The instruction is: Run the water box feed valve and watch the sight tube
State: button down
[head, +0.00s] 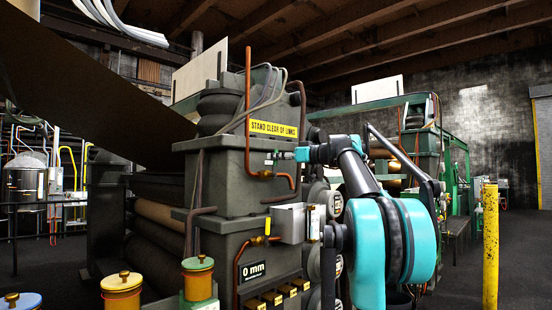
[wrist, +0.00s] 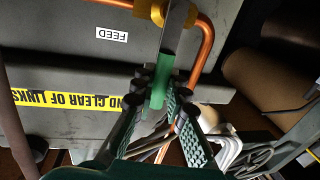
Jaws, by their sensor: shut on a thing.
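In the wrist view the feed valve's lever (wrist: 177,32) is a flat metal bar with a green grip (wrist: 158,90), on a brass body (wrist: 152,9) in a copper pipe. A white FEED label (wrist: 112,35) is beside it, upside down. My gripper (wrist: 161,92) is shut on the green grip, a finger on each side. In the head view my gripper (head: 281,155) reaches left to the machine, just above the copper pipe (head: 265,174); the lever is too small to make out clearly. A narrow upright tube (head: 313,222), perhaps the sight tube, stands beside a pale box (head: 288,222); its level is unreadable.
A yellow STAND CLEAR OF LINKS sign (head: 273,129) is above the valve. A 0 mm plate (head: 254,270) is lower on the machine. Brass-topped pots (head: 198,280) stand at the front left. A yellow post (head: 490,245) stands right, with open floor around it.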

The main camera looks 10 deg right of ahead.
dwell(0.3)
jog(key=shift+s+a+f+n+h, duration=0.35)
jog(key=shift+s+a+n, duration=0.25)
jog(key=shift+n, duration=0.85)
jog(key=shift+s+a+f+n+h, duration=0.3)
jog(key=shift+a+n, duration=0.45)
jog(key=shift+n, duration=0.65)
jog(key=shift+s+a+f+n+h, duration=0.3)
jog(key=shift+s+a+n, duration=0.35)
jog(key=shift+n, duration=0.8)
jog(key=shift+f, duration=0.1)
jog(key=c, duration=1.5)
grip_release()
